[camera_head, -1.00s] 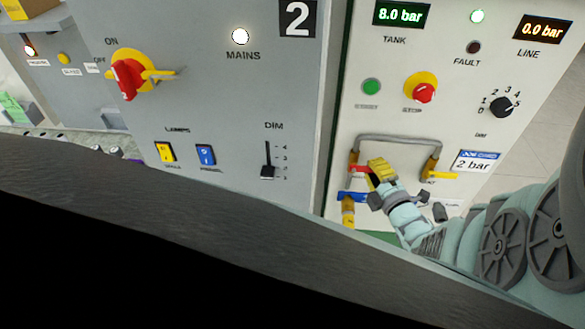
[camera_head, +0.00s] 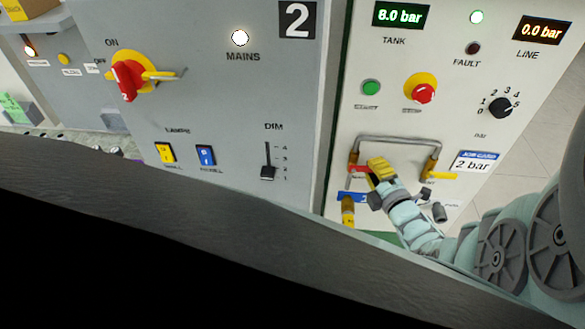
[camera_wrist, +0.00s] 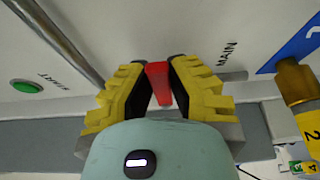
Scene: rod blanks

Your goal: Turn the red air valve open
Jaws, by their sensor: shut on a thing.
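The red air valve handle (camera_head: 358,170) is on the lower part of the white panel, beside the left foot of a grey bent pipe. In the wrist view the red handle (camera_wrist: 158,82) lies between the two yellow-and-black fingers of my gripper (camera_wrist: 158,72), next to the word MAIN. My gripper (camera_head: 380,168) is shut on the handle. In the head view my fingers hide part of the handle. The line display (camera_head: 542,30) reads 0.0 bar, and the tank display (camera_head: 401,15) reads 8.0 bar.
The grey pipe (camera_head: 398,139) arches just above my gripper. A blue part (camera_head: 351,197) and a yellow-banded fitting (camera_head: 348,212) are below left. A job card (camera_head: 476,162) reads 2 bar. A black dial (camera_head: 500,107) is above.

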